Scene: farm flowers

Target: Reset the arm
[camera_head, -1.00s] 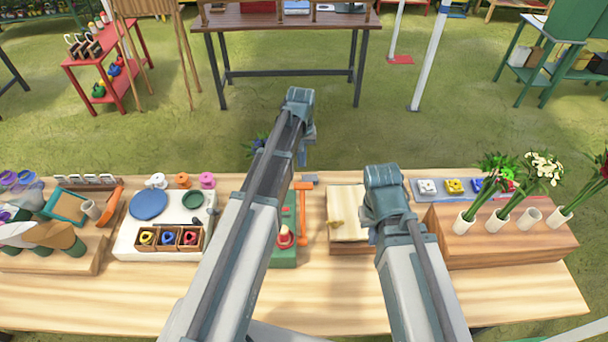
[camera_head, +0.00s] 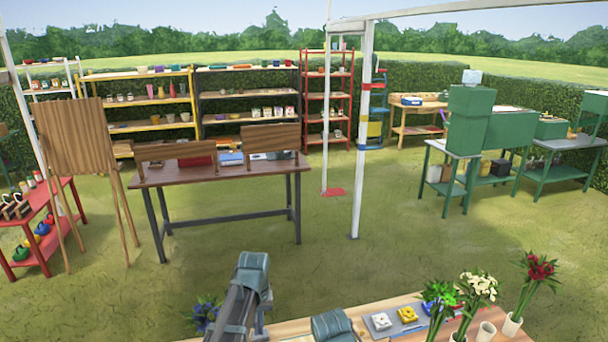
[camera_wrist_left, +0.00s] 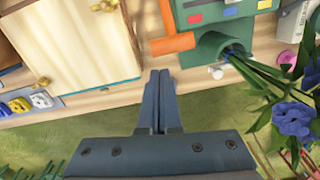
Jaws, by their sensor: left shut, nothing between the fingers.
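My left arm (camera_head: 240,295) rises from the bottom of the head view, bent over the near table's back edge. Its jaws are hidden there. In the left wrist view my left gripper (camera_wrist_left: 163,75) is shut and empty, its two blue-grey fingers together beside the table edge. Part of my right arm (camera_head: 332,325) shows at the bottom of the head view; its gripper is out of frame.
Blue flowers (camera_wrist_left: 295,118) lean out of a green holder (camera_wrist_left: 222,45) right of the left fingers. An orange handle (camera_wrist_left: 172,43) and a wooden box (camera_wrist_left: 85,45) are close by. Open grass lies beyond, before a brown table (camera_head: 215,172).

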